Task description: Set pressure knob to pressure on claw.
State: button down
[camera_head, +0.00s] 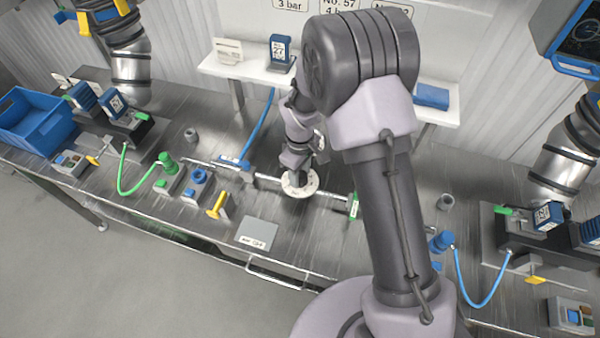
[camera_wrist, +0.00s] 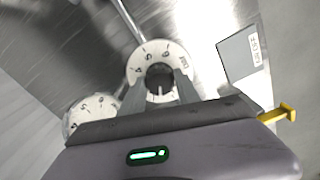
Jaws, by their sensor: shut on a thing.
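A white round dial with dark numbers (camera_head: 299,185) lies on the metal bench, below my gripper (camera_head: 297,168). In the wrist view the dial (camera_wrist: 141,59) surrounds a dark knob (camera_wrist: 160,74) with a pale pointer mark. My gripper's two grey fingers (camera_wrist: 160,92) are shut on this knob, one on each side. A second white numbered dial (camera_wrist: 88,113) shows at the left of the wrist view, partly hidden by the gripper body. The numbers are too small to read surely. I cannot tell which thing is the claw.
A grey plate with a small label (camera_head: 258,232) lies at the bench's front edge. A yellow handle (camera_head: 217,205) and a blue-knobbed valve (camera_head: 197,183) stand to the left. Wall signs (camera_head: 290,4) read partly as "3 bar" and "No. 57". My arm hides the bench to the right.

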jog(key=m+b, duration=0.3)
jog(key=m, duration=0.3)
jog(key=shift+f+m, duration=0.1)
jog(key=shift+m, duration=0.3)
jog(key=m+b, duration=0.2)
jog(key=m, duration=0.3)
dwell(0.4)
jog(key=c, duration=0.9)
grip_release()
jog(key=shift+r, duration=0.2)
notch_tip(320, 180, up, 17)
jog(key=p, duration=0.4)
jog(key=shift+r, duration=0.15)
